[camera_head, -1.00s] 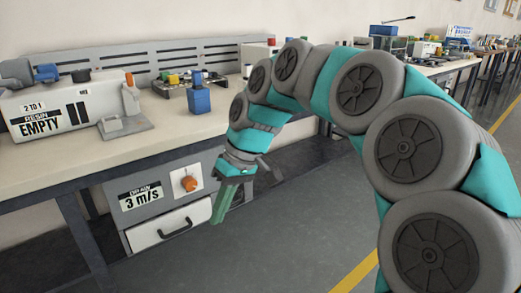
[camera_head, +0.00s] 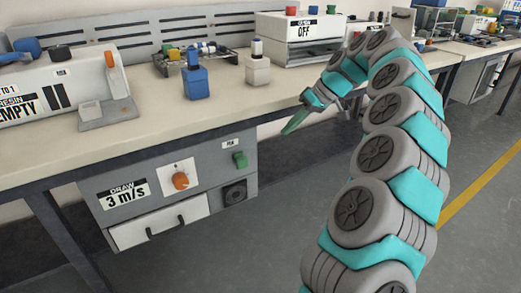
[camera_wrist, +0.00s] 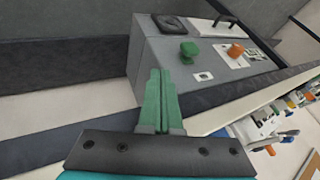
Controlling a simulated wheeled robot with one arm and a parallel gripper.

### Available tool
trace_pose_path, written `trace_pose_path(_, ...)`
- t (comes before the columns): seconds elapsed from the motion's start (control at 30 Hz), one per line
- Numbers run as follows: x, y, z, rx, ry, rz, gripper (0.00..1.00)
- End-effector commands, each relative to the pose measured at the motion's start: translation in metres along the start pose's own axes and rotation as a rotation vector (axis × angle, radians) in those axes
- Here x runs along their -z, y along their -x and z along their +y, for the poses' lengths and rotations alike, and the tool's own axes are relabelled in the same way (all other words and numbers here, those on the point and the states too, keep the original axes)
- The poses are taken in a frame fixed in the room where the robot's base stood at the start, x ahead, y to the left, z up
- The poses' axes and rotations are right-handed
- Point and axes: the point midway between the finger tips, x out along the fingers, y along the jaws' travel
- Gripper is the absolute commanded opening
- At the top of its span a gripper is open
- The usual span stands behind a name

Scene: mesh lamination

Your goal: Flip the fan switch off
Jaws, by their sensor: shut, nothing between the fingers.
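The fan switch (camera_head: 240,160) is a small green lever on the front of a grey box under the bench. A small label, which seems to read FAN, sits above it. In the wrist view the green switch (camera_wrist: 189,50) stands out from the panel, just beyond and right of my fingertips. My gripper (camera_head: 292,125) has green fingers and is to the right of the box, near the bench edge, apart from the switch. In the wrist view my gripper (camera_wrist: 160,73) has its fingers together, with nothing between them.
An orange knob (camera_head: 180,181) and a 3 m/s display (camera_head: 125,195) are left of the switch. A round vent (camera_head: 235,194) is below it, and a drawer (camera_head: 158,222) is at lower left. Bottles and machines stand on the bench (camera_head: 150,139). The floor in front is clear.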

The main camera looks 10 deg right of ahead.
Motion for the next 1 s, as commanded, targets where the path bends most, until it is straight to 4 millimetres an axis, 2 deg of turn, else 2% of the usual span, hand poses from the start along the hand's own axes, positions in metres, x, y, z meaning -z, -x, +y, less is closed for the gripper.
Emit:
trace_pose_path(0.27, 0.0, -0.001, 0.0, 0.001, 0.0, -0.001, 0.0)
trace_pose_path(0.43, 0.0, -0.01, -0.001, 0.002, 0.0, -0.002, 0.0)
trace_pose_path(0.57, -0.001, -0.027, -0.002, 0.005, 0.001, -0.005, 0.0)
trace_pose_path(0.93, -0.001, -0.098, -0.003, 0.006, -0.001, -0.007, 0.0)
trace_pose_path(1.0, 0.0, -0.104, -0.007, 0.003, 0.001, -0.001, 0.0)
